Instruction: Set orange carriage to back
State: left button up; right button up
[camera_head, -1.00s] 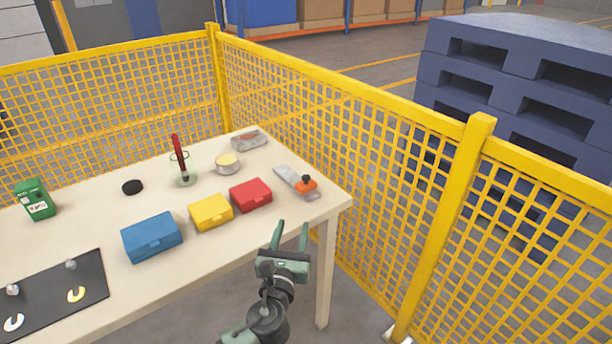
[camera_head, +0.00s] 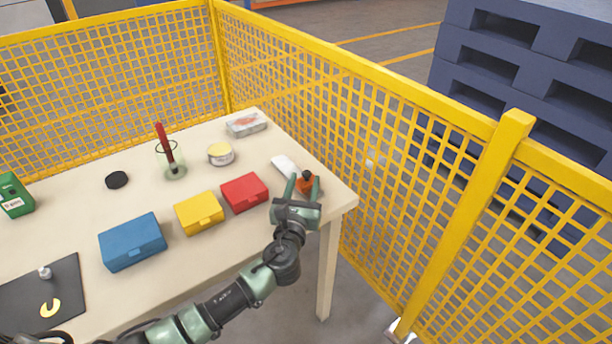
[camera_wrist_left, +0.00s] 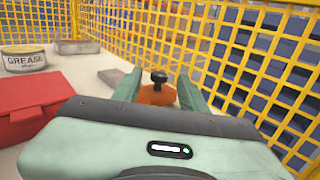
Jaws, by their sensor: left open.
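The orange carriage (camera_head: 309,185) with a dark knob sits on a light rail (camera_head: 284,164) near the table's right end. My left gripper (camera_head: 303,182) is open, its two green fingers pointing at the carriage. In the left wrist view the orange carriage (camera_wrist_left: 158,94) and its black knob show between the open fingers (camera_wrist_left: 160,88); I cannot tell whether they touch it. The near part of the rail is hidden by the gripper. My right gripper is not in view.
A red box (camera_head: 244,193), a yellow box (camera_head: 199,213) and a blue box (camera_head: 132,242) stand left of the gripper. A grease tin (camera_head: 220,154) and a clear-topped case (camera_head: 246,123) are farther back. Yellow mesh fence (camera_head: 400,170) runs close along the table's right end.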

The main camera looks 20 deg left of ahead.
aim_at(307, 179)
pick_arm(q)
jog(key=shift+w+a+f, duration=0.1)
jog(key=shift+w, duration=1.2)
jog(key=shift+a, duration=0.1)
grip_shut()
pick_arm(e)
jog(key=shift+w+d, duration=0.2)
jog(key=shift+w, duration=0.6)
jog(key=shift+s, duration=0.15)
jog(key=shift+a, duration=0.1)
